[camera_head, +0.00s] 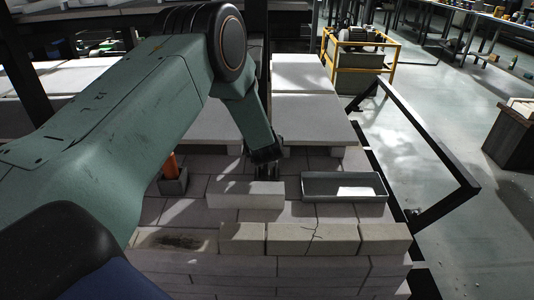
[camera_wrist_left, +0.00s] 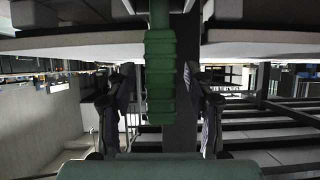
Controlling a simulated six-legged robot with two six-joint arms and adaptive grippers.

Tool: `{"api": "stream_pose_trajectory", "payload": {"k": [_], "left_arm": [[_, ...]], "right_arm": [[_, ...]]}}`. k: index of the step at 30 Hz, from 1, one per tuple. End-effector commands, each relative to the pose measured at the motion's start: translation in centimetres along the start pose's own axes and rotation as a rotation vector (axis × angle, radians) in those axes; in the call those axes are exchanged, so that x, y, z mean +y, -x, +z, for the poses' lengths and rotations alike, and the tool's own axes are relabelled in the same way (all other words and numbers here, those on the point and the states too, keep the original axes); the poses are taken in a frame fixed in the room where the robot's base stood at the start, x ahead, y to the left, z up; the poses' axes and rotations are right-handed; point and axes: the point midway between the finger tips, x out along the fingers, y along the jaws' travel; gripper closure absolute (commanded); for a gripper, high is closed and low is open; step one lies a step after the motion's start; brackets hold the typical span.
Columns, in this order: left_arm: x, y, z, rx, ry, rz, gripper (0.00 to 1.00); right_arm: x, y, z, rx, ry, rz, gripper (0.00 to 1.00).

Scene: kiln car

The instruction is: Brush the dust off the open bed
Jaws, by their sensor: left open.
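The open bed (camera_head: 205,215) is a pale tiled brick surface in the head view, with a dark dust patch (camera_head: 175,242) at its front left. A brush with an orange handle (camera_head: 170,165) stands upright in a small grey holder (camera_head: 175,186) at the left of the bed; its bristles are hidden. My left gripper (camera_head: 266,172) is small and dark in the head view, low behind a pale block and right of the brush, apart from it. In the wrist view its two dark fingers (camera_wrist_left: 160,115) are spread, with nothing visibly held. My right gripper is not in view.
A shallow metal tray (camera_head: 318,188) lies right of my left gripper. A pale block (camera_head: 245,195) and a row of bricks (camera_head: 315,238) stand in front. White slabs (camera_head: 310,120) are behind. A dark frame (camera_head: 440,145) juts out at the right.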

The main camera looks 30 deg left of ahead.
Motion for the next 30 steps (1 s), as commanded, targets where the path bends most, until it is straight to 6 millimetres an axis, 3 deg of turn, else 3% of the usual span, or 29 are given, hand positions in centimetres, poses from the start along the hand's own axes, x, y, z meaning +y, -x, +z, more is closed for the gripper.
{"api": "stream_pose_trajectory", "payload": {"k": [24, 30], "left_arm": [[0.05, 0.01, -0.03, 0.001, 0.0, 0.0, 0.47], [0.05, 0.01, -0.01, 0.0, 0.0, 0.0, 0.64]], "right_arm": [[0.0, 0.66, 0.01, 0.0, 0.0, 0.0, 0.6], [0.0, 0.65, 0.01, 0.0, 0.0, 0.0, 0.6]]}}
